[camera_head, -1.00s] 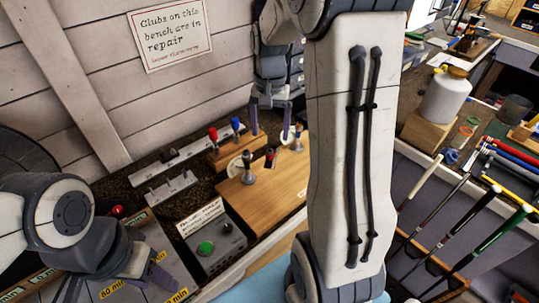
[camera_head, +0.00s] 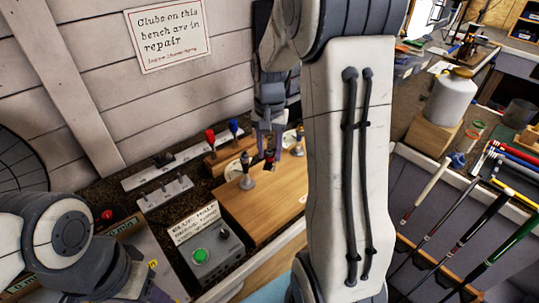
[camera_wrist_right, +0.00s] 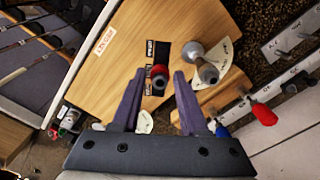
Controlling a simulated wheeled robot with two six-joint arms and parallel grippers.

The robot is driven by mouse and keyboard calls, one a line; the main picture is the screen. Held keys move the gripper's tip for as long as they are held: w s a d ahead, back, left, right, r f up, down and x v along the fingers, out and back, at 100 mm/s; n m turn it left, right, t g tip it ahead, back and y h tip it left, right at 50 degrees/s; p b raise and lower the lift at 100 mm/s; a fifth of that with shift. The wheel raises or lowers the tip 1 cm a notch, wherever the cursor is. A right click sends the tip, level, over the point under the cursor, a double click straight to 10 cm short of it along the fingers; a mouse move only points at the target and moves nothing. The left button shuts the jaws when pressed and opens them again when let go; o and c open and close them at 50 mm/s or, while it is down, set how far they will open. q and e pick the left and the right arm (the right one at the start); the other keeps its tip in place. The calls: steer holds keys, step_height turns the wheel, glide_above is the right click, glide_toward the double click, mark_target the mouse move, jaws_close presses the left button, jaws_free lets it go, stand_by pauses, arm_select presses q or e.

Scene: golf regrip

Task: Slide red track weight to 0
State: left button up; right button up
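A small red-topped dark knob, which looks like the red track weight (camera_head: 270,155), stands on a wooden board (camera_head: 283,190). In the right wrist view, the red knob (camera_wrist_right: 158,72) shows between the two purple fingers, beside a dark labelled strip (camera_wrist_right: 161,53). My right gripper (camera_head: 269,145) is open around or just above it, with gaps showing on both sides. Any contact and the strip's markings cannot be made out. My left gripper (camera_head: 152,290) is at the lower left, partly cut off, and its fingers are unclear.
A grey metal knob (camera_head: 246,170) stands left of the red one. A red-topped lever (camera_head: 210,138) and a blue-topped lever (camera_head: 233,127) stand behind. A grey box with a green button (camera_head: 200,256) is in front. My right arm hides the board's right side.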

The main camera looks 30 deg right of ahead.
mark_target(267, 167)
steer(key=c, duration=0.4)
steer(key=shift+c, duration=0.2)
steer(key=shift+s+a, duration=1.05)
steer(key=shift+a, duration=0.05)
stand_by(0.4)
steer(key=o, duration=1)
